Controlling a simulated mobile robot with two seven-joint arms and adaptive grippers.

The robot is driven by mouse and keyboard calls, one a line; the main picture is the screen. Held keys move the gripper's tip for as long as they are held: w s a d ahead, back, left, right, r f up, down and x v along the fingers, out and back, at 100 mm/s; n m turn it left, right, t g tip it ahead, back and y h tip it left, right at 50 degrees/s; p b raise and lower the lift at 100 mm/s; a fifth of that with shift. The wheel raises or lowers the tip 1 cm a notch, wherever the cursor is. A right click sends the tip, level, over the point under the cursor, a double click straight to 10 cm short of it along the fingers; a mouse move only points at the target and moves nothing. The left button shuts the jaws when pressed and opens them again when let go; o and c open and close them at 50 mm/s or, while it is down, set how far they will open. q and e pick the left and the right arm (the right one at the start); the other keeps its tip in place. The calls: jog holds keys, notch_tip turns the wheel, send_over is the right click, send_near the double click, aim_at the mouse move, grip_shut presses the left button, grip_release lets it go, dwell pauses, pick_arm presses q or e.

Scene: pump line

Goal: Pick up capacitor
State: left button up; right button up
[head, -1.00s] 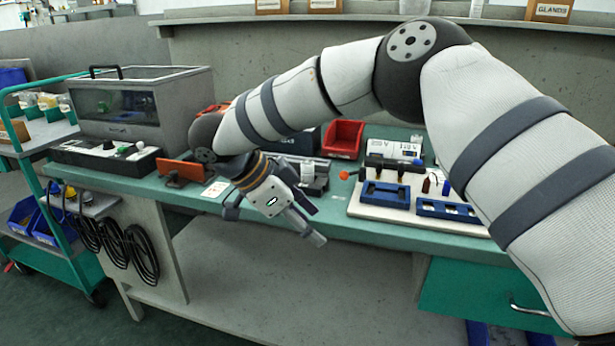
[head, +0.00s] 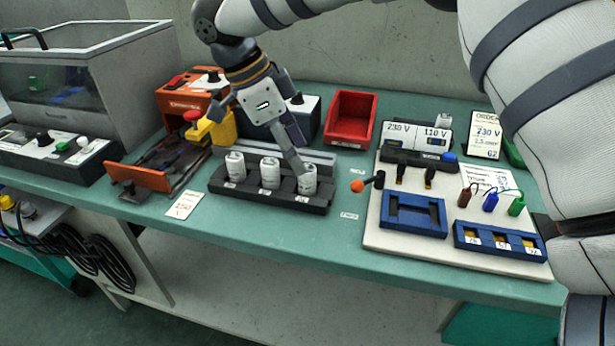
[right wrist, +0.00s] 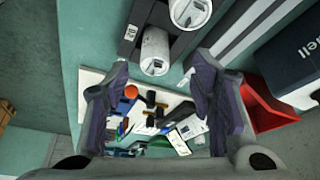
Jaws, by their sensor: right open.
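Three white cylindrical capacitors stand upright in a black rack (head: 270,198) on the bench: a left one (head: 235,167), a middle one (head: 270,173) and a right one (head: 308,181). My right gripper (head: 258,138) is open and empty, above and behind the rack. One finger reaches down close to the right capacitor; I cannot tell whether it touches. In the right wrist view, the open fingers (right wrist: 157,80) have one capacitor (right wrist: 155,52) just beyond them, toward the top, and another (right wrist: 189,12) partly cut off by the frame edge. My left gripper is not in view.
A red bin (head: 350,120) stands behind the rack. A white board (head: 400,242) with blue holders and small coloured parts lies to the right. Bench front is clear.

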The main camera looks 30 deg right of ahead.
aim_at(307, 164)
jog(key=f, duration=0.1)
jog(key=s+d+f, duration=0.1)
jog(key=d+f, duration=0.1)
jog(key=f, duration=0.1)
jog(key=shift+s+p, duration=0.3)
jog(key=shift+s, duration=0.05)
jog(key=shift+d+f, duration=0.1)
jog(key=shift+f, duration=0.25)
grip_shut()
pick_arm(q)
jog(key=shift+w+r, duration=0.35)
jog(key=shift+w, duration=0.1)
pick_arm(e)
jog(key=shift+r, duration=0.15)
jog(key=shift+w+r, duration=0.1)
jog(key=shift+r, duration=0.25)
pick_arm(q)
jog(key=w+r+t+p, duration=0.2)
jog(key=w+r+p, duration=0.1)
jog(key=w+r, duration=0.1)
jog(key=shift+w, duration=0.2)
pick_arm(e)
jog(key=s+a+r, duration=0.5)
jog(key=r, duration=0.3)
jog(key=s+a+r, duration=0.4)
jog(key=s+r, duration=0.1)
jog(key=r, duration=0.4)
jog(key=shift+a, duration=0.35)
